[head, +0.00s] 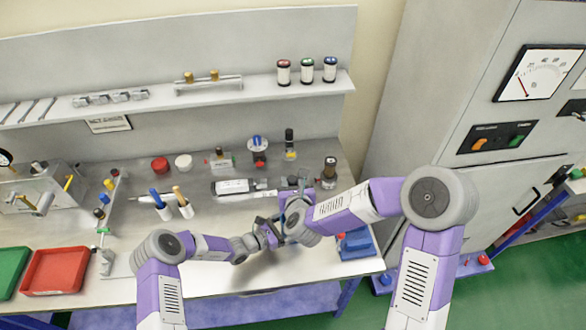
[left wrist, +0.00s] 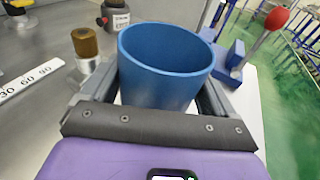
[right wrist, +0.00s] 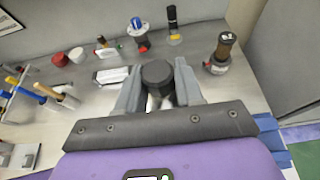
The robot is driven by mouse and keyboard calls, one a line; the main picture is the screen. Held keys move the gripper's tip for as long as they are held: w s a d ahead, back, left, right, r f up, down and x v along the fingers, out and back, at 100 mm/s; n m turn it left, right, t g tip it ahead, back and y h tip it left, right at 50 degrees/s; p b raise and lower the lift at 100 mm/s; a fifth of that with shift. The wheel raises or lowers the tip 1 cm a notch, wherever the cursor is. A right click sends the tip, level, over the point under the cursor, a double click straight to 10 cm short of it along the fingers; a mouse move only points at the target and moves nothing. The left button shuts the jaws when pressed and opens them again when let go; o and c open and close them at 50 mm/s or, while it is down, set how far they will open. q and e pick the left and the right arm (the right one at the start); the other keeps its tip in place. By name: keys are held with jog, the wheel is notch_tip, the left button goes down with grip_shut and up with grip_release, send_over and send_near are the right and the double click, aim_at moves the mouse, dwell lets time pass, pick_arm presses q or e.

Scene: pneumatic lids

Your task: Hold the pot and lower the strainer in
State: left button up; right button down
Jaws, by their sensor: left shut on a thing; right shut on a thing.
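A blue round pot (left wrist: 162,75) fills the middle of the left wrist view, mouth up, and its inside looks empty. My left gripper (head: 270,232) is shut around it, one finger on each side. My right gripper (head: 291,196) is shut on a dark faceted knob (right wrist: 158,74), which I take for the strainer's top. A pale part shows just below the knob. The rest of that piece is hidden by the fingers.
A bronze-topped fitting (right wrist: 222,52) stands at the right of the right wrist view. Another bronze cylinder (left wrist: 86,42) is left of the pot. A blue holder (head: 356,243) sits at the table's right edge. A red tray (head: 22,291) lies far left. The front middle is clear.

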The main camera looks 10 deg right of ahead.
jog(key=shift+f, duration=0.2)
jog(key=shift+f, duration=1.9)
jog(key=shift+f, duration=0.1)
notch_tip(320, 180, down, 12)
dwell(2.5)
jog(key=c, duration=0.6)
grip_release()
jog(key=shift+c, duration=0.2)
